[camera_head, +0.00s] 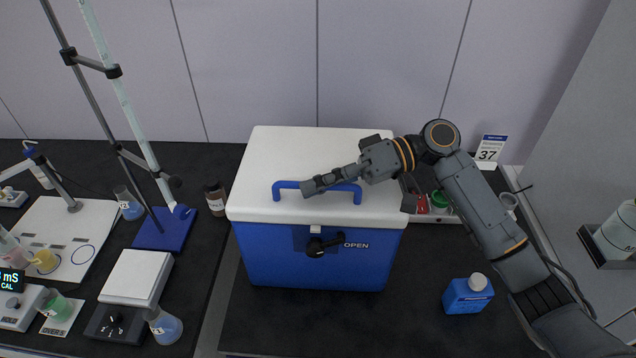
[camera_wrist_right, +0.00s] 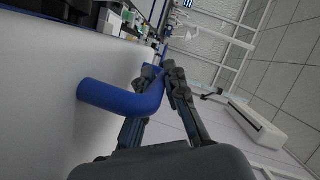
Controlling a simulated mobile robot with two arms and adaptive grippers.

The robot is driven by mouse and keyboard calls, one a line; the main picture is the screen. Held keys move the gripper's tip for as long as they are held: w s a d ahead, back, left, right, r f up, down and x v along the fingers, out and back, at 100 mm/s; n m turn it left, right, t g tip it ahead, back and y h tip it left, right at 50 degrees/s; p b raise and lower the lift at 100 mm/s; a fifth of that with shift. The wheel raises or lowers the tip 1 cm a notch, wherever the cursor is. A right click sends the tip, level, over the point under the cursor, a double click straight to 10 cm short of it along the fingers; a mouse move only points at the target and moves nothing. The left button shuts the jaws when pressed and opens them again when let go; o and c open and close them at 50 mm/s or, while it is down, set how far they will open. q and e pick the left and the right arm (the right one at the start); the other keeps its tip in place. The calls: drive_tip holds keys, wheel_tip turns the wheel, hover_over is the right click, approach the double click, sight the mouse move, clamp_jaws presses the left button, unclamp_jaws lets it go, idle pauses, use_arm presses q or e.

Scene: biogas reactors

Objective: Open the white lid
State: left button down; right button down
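The white lid (camera_head: 290,160) lies flat and closed on a blue box (camera_head: 275,262) in the head view. A blue bar handle (camera_head: 284,185) runs along the lid's front edge; it also shows large in the wrist view (camera_wrist_right: 115,98). My right gripper (camera_head: 312,186) reaches over the lid from the right, its fingers at the handle. In the wrist view my right gripper's fingers (camera_wrist_right: 162,74) stand close on both sides of the handle, closed in on it. A black latch (camera_head: 318,246) sits on the box front beside the word OPEN. My left gripper is not in view.
A blue bottle (camera_head: 466,296) stands right of the box, below my right arm. A brown bottle (camera_head: 215,200), a stand with a blue base (camera_head: 165,230) and a scale (camera_head: 135,275) are at the left. A wall is close behind the box.

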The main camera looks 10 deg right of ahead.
drive_tip(key=shift+r, duration=0.1)
drive_tip(key=shift+w+r+p, duration=0.15)
drive_tip(key=shift+r+p, duration=0.25)
drive_tip(key=shift+r, duration=0.15)
drive_tip(key=w+r+m+y+p, duration=0.1)
drive_tip(key=w+r+m+p, duration=0.2)
drive_tip(key=r, duration=0.3)
wheel_tip(320, 180, up, 5)
drive_tip(key=m+g, duration=0.1)
drive_tip(key=m, duration=0.1)
hover_over(320, 174)
drive_tip(key=w, duration=0.2)
drive_tip(key=shift+s+d+y, duration=0.15)
drive_tip(key=shift+s+y, duration=0.1)
drive_tip(key=shift+y, duration=0.15)
drive_tip(key=c, duration=1.7)
unclamp_jaws()
drive_tip(key=shift+o, duration=0.2)
